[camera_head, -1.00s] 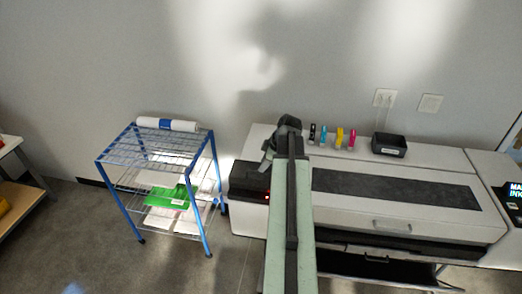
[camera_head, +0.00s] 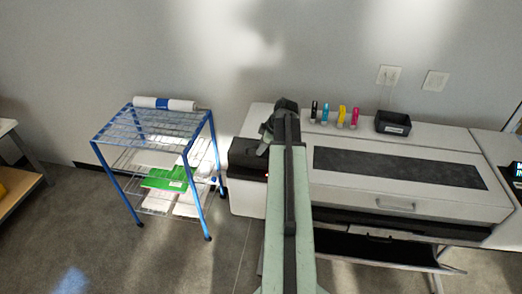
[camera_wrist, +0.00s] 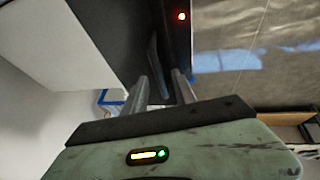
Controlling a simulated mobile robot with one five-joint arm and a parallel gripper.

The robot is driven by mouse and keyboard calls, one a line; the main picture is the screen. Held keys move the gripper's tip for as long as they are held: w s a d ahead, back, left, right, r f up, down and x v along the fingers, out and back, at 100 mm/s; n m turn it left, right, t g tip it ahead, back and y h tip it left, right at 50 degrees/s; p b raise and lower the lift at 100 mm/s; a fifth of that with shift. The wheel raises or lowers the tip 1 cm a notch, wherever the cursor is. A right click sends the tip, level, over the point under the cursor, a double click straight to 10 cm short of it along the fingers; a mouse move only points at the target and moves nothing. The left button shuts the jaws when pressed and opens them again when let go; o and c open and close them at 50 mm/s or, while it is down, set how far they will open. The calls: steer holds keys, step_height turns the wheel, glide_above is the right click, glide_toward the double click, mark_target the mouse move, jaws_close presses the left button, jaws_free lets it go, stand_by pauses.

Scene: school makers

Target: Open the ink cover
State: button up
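The ink cover (camera_head: 246,153) is the dark box-like part at the left end of the wide printer, partly hidden by my arm in the head view. In the wrist view its dark face (camera_wrist: 120,30) fills the upper middle, with a small red light beside it. A slim dark handle-like bar (camera_wrist: 154,62) stands out from this face. My gripper (camera_wrist: 160,82) has its two grey fingers apart, with their tips close to the bar, one on each side in the picture. I cannot tell whether they touch it. The head view hides the fingertips.
The printer's pale body (camera_head: 420,170) stretches right along the wall. Several ink bottles (camera_head: 341,117) and a black tray (camera_head: 393,123) stand on top. A blue wire rack (camera_head: 150,125) with papers stands left of the printer. Grey floor lies between rack and printer.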

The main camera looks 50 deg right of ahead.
steer(key=shift+c, duration=0.3)
jaws_close()
stand_by(1.1)
